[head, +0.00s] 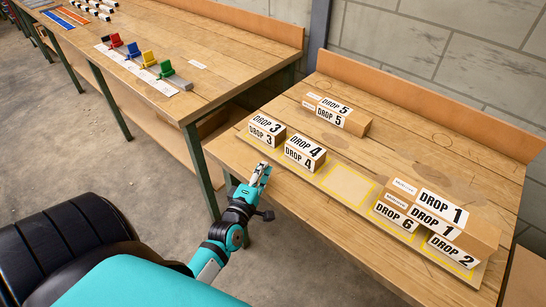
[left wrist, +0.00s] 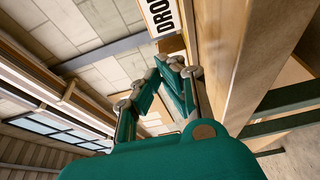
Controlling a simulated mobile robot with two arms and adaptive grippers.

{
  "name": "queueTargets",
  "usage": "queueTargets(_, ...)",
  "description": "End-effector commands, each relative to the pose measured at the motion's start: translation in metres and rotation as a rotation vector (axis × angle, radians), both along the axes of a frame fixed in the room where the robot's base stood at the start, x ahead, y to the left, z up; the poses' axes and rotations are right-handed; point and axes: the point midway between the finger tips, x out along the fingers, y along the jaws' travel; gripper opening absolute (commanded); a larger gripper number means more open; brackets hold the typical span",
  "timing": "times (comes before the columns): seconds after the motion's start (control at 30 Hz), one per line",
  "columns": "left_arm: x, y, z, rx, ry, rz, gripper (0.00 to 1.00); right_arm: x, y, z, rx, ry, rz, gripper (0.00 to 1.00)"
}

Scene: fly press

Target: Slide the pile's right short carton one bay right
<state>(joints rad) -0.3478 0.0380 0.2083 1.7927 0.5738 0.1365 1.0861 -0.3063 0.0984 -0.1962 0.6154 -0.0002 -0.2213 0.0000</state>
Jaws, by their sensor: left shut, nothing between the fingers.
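The pile stands at the right end of the yellow-marked strip in the head view. A long carton DROP 1 (head: 436,217) lies on top of two short cartons, DROP 6 (head: 390,215) on the left and DROP 2 (head: 450,252) on the right. DROP 2 is the pile's right short carton; its top is hidden under DROP 1. Yellow bay lines show around its front. My left gripper (head: 263,170) is shut and empty by the table's front edge, below DROP 3, well left of the pile. Its closed fingers (left wrist: 175,62) show in the left wrist view.
DROP 3 (head: 267,131) and DROP 4 (head: 305,152) stand on the strip, with an empty bay (head: 348,184) between DROP 4 and the pile. DROP 5 (head: 337,115) lies farther back. The table behind the pile is clear. Another bench (head: 225,60) stands at the back left.

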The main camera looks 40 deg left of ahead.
Motion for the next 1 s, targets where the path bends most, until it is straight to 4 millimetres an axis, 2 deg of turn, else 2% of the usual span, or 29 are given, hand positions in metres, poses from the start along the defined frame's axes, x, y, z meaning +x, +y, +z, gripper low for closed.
queueTargets(0.17,0.013,0.006,-0.002,-0.029,0.005,0.002,0.00,0.005,0.013,0.003,0.017,-0.007,-0.001,0.40)
queueTargets(0.33,0.044,0.013,-0.001,-0.025,0.003,0.002,0.00,0.015,0.028,0.007,0.035,-0.023,-0.002,0.40)
queueTargets(0.6,0.084,0.024,-0.002,-0.023,0.005,0.001,0.00,0.012,0.021,0.009,0.026,-0.020,0.000,0.40)
queueTargets(0.77,0.093,0.026,-0.002,-0.023,0.005,0.001,0.00,0.007,0.013,0.009,0.017,-0.011,-0.001,0.40)
queueTargets(1.0,0.095,0.026,-0.002,-0.023,0.004,0.001,0.00,0.006,0.012,0.009,0.015,-0.009,-0.003,0.40)
